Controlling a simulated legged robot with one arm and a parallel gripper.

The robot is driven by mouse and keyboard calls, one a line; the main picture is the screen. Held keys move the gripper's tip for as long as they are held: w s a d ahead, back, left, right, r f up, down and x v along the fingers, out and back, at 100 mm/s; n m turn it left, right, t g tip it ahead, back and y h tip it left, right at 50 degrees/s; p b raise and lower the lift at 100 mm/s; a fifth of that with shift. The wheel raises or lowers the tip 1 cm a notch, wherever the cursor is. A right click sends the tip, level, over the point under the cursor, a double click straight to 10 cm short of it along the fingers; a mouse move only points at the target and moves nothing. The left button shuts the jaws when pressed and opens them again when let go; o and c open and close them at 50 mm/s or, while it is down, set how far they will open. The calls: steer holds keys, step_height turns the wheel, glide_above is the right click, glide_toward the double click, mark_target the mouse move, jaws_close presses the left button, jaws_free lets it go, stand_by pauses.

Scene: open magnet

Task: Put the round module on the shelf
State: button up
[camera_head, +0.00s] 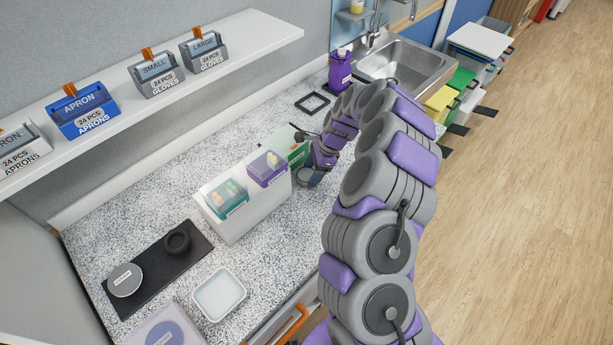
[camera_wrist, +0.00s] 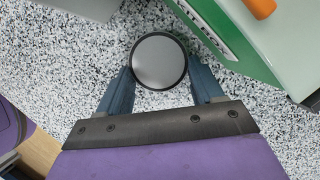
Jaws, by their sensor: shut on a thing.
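In the wrist view a round module (camera_wrist: 160,60), a grey disc with a dark rim, sits between the two fingers of my gripper (camera_wrist: 160,80). The fingers are shut on its sides. In the head view my gripper (camera_head: 318,165) is low over the counter, just right of the white box; the module is mostly hidden there, and I cannot tell whether it touches the counter. The white shelf (camera_head: 262,32) runs along the wall at the upper left. It carries glove and apron boxes, with a bare stretch at its right end.
A white box (camera_head: 245,212) with teal and purple bins stands left of my gripper, beside a green box (camera_head: 299,152). A black tray (camera_head: 150,283) holds a grey disc and a black ring. A purple bottle (camera_head: 340,70) stands near the sink (camera_head: 415,72).

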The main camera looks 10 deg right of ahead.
mark_target(305, 174)
steer(key=c, duration=0.3)
steer(key=shift+r+p, duration=0.3)
steer(key=shift+r, duration=0.3)
step_height(305, 174, up, 3)
steer(key=shift+f+p, duration=0.1)
steer(key=shift+p, duration=0.35)
steer(key=s, duration=0.5)
steer(key=s+p, duration=0.1)
steer(key=s, duration=0.4)
steer(key=s+d+r+p, duration=0.1)
steer(key=s, duration=0.5)
steer(key=shift+d, duration=0.1)
